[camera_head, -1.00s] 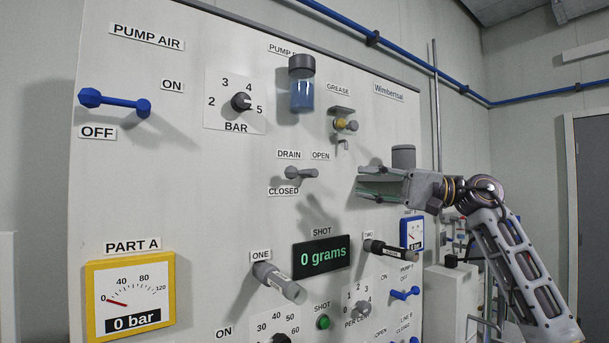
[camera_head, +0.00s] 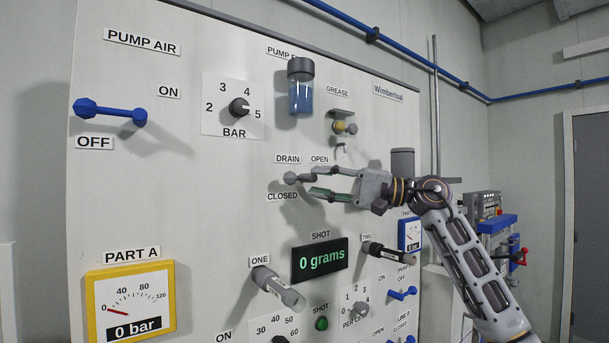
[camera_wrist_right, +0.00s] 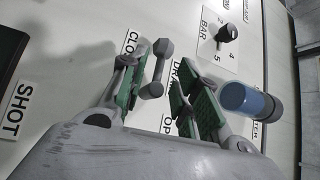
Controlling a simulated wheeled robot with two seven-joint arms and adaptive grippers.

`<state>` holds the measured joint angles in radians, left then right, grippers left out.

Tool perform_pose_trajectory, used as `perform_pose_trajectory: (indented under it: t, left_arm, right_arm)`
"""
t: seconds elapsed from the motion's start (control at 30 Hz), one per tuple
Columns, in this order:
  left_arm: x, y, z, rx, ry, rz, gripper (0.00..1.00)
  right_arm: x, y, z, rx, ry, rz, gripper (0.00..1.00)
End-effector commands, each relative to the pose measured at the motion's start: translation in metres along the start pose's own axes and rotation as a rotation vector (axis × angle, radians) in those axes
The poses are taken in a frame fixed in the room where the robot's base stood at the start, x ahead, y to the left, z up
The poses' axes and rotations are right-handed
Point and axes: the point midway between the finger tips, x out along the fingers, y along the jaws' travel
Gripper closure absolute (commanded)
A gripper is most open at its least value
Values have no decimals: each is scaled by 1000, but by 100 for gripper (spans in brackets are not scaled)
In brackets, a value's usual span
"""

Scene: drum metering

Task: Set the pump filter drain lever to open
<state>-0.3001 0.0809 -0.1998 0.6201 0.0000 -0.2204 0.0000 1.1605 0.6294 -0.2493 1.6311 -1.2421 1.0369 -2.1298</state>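The drain lever is a small grey lever on the white panel, below the DRAIN and OPEN labels and above CLOSED. Its round hub (camera_head: 290,178) shows in the head view, and its handle points right toward my right gripper (camera_head: 312,182). In the wrist view the whole grey lever (camera_wrist_right: 157,70) shows between the green-padded fingers of the right gripper (camera_wrist_right: 155,82). The fingers are open, one on each side of the handle, with gaps visible, so the lever is not clamped. The fingertips partly cover the handle in the head view. My left gripper is not in view.
The clear filter bowl with blue contents (camera_head: 301,95) and the grease fitting (camera_head: 344,127) are above.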

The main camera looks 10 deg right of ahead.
Motion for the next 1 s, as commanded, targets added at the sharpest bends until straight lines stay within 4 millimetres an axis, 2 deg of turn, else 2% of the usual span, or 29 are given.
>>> perform_pose_trajectory:
  t: [0.1, 0.33, 0.77, 1.0]
  left_arm:
    - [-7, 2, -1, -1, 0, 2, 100]
    - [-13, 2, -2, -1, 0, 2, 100]
    - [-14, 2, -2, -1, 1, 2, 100]
    - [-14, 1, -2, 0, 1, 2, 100]
  right_arm:
    - [16, -3, 0, -1, -2, -1, 68]
    - [37, -2, 0, 0, 0, -1, 68]
    - [42, 0, 0, -1, 1, 0, 68]
    - [42, 0, 0, -1, 0, 0, 98]
